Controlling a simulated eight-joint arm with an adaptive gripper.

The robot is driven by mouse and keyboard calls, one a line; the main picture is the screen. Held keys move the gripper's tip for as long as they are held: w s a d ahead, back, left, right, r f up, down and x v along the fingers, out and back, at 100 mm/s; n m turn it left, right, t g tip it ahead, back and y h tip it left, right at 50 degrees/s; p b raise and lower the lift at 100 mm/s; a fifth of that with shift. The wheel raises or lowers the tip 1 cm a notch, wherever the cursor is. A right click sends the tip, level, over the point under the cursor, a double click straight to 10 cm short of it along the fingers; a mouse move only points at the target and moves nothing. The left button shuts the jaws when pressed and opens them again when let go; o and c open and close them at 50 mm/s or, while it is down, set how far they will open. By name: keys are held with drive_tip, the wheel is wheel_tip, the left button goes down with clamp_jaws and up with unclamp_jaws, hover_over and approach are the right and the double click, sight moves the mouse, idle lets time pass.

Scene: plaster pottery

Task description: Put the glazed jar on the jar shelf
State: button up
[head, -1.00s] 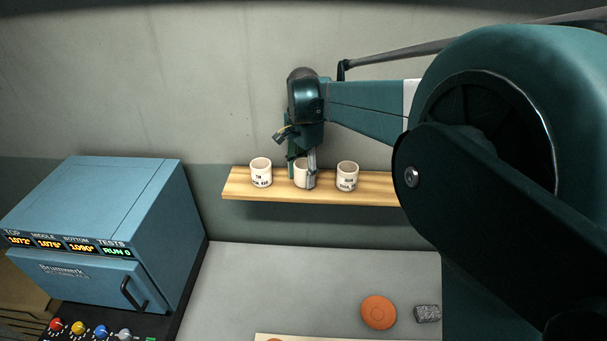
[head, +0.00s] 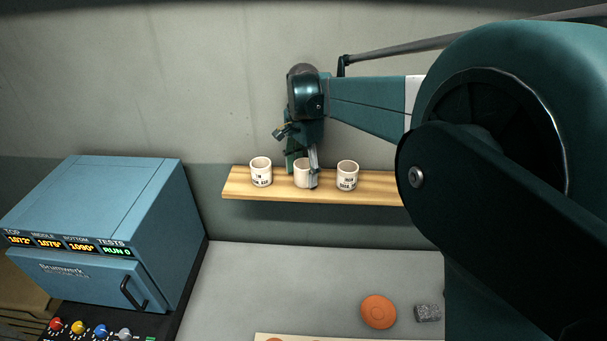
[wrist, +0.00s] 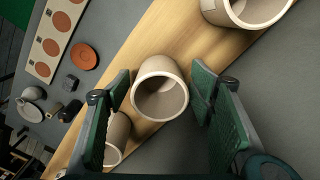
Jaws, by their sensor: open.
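Three pale cups or jars stand upright in a row on a wooden shelf (head: 240,189) on the back wall. The middle jar (head: 301,175) is plain where it shows, and a finger covers part of it. In the wrist view the middle jar (wrist: 160,92) stands between my two fingers, mouth toward the camera, with a visible gap on the right side. My gripper (head: 303,172) is open around it, pointing down at the shelf. It also shows in the wrist view (wrist: 162,84).
Dark lettering marks the left jar (head: 261,172) and the right jar (head: 347,176), close on either side. A blue kiln (head: 100,230) stands at left. An orange disc (head: 378,312) and a grey block (head: 427,313) lie on the grey table (head: 300,285), otherwise mostly clear.

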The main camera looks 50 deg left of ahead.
wheel_tip(320, 180, up, 11)
drive_tip(key=b, duration=0.1)
idle(0.5)
drive_tip(key=shift+r, duration=0.1)
idle(0.4)
drive_tip(key=shift+d, duration=0.15)
